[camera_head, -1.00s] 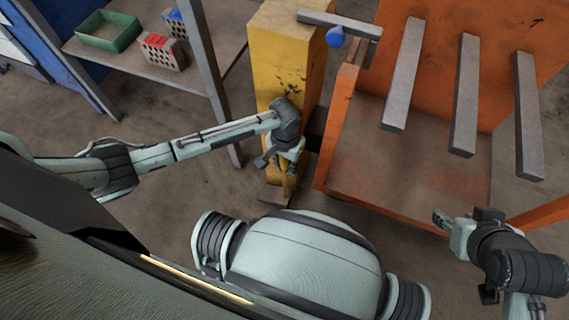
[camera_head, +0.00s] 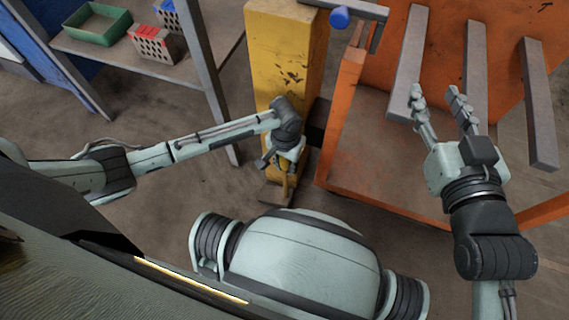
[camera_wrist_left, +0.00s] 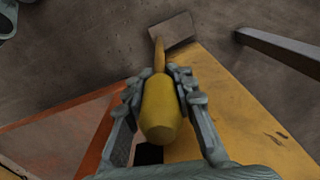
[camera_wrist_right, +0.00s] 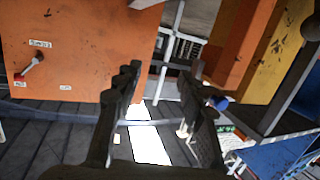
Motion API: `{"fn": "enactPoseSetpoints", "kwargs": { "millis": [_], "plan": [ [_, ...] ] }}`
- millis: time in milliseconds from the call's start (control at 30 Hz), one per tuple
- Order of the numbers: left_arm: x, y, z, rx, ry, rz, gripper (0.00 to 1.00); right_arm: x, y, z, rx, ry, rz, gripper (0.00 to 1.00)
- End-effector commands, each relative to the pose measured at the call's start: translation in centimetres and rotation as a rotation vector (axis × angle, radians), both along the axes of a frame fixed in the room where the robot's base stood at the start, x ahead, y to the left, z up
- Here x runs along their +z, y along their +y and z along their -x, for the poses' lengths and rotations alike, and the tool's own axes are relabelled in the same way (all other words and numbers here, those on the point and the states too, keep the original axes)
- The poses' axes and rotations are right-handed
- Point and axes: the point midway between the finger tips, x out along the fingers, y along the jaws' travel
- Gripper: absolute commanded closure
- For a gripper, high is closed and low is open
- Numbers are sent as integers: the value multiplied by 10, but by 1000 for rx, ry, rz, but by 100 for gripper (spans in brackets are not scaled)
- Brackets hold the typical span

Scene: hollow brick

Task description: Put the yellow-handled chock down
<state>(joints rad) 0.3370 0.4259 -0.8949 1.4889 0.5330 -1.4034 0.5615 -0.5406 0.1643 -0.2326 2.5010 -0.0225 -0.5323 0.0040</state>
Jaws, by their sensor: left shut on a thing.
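My left gripper (camera_head: 287,172) is shut on the yellow handle (camera_wrist_left: 160,112) of the chock. The handle lies between its fingers in the left wrist view. The chock's grey block (camera_wrist_left: 174,32) is at the far end of the handle, over the concrete floor. In the head view the block (camera_head: 272,194) shows low by the yellow post, partly hidden by the gripper. I cannot tell whether it touches the floor. My right gripper (camera_head: 438,100) is open and empty, in front of the orange frame's grey bars.
A yellow post (camera_head: 285,60) stands just behind the left gripper. An orange frame (camera_head: 343,115) with several grey bars (camera_head: 408,65) is at the right. A shelf at upper left holds a green tray (camera_head: 97,24) and perforated bricks (camera_head: 152,44). Floor left of the post is clear.

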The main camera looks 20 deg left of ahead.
Motion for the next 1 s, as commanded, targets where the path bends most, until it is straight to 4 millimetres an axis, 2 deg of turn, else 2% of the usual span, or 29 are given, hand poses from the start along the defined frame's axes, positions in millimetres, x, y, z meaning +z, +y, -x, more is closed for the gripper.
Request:
{"fn": "enactPoseSetpoints", "kwargs": {
  "millis": [200,567,600,733,767,1000],
  "plan": [
    [1,-2,-2,0,-5,2,100,12,6,-1,11,-51,-24,60],
    [-2,-2,-2,0,-4,3,100,12,6,-1,12,-49,-23,60],
    [-4,-1,0,0,0,0,73,11,6,0,12,-49,-23,60],
    [-4,-1,0,0,0,0,57,11,6,0,12,-49,-23,60],
    [-4,-1,0,0,0,0,54,11,6,0,12,-49,-23,60],
    [-4,-1,0,0,0,0,54,11,6,0,12,-48,-23,60]
  ]
}}
